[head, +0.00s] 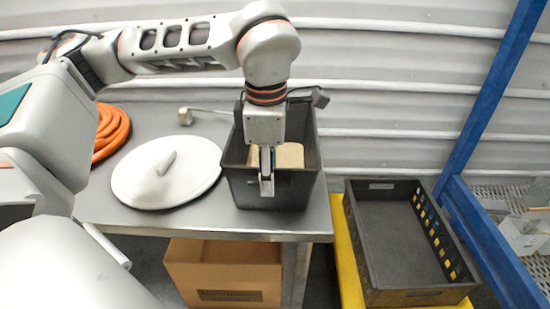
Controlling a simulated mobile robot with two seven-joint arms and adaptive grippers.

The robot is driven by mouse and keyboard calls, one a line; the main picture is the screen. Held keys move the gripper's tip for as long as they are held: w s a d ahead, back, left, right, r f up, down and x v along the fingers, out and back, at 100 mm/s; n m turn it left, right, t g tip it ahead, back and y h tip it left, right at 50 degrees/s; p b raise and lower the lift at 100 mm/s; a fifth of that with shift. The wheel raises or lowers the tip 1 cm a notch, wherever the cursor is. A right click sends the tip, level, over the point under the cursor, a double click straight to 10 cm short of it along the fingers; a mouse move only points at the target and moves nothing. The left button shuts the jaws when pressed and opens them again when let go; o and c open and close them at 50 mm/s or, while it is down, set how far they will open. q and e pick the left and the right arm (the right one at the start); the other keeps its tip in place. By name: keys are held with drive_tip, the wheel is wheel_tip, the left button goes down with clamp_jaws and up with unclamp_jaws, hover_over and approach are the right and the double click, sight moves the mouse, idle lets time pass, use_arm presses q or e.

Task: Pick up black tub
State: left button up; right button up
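The black tub (300,190) stands upright at the right end of the metal table, with tan material (290,155) inside it. My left gripper (267,178) points straight down at the middle of the tub's near wall. One finger shows in front of that wall, overlapping the rim. The other finger is mostly hidden, so I cannot tell whether they are closed on the wall. My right gripper is not in view.
A white round lid (140,180) with a handle lies left of the tub, beside an orange hose (112,132). A cardboard box (225,265) is under the table (205,217). A black crate (400,245) sits on a yellow base at right, near a blue post (490,100).

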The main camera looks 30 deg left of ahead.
use_arm(q)
drive_tip(key=shift+w+f, duration=0.1)
drive_tip(key=shift+f, duration=1.1)
clamp_jaws()
drive_tip(key=shift+r, duration=0.1)
drive_tip(key=shift+w+r, duration=0.1)
drive_tip(key=shift+r, duration=0.4)
wheel_tip(320, 180, up, 19)
drive_tip(key=p, duration=0.2)
drive_tip(key=shift+p, duration=0.3)
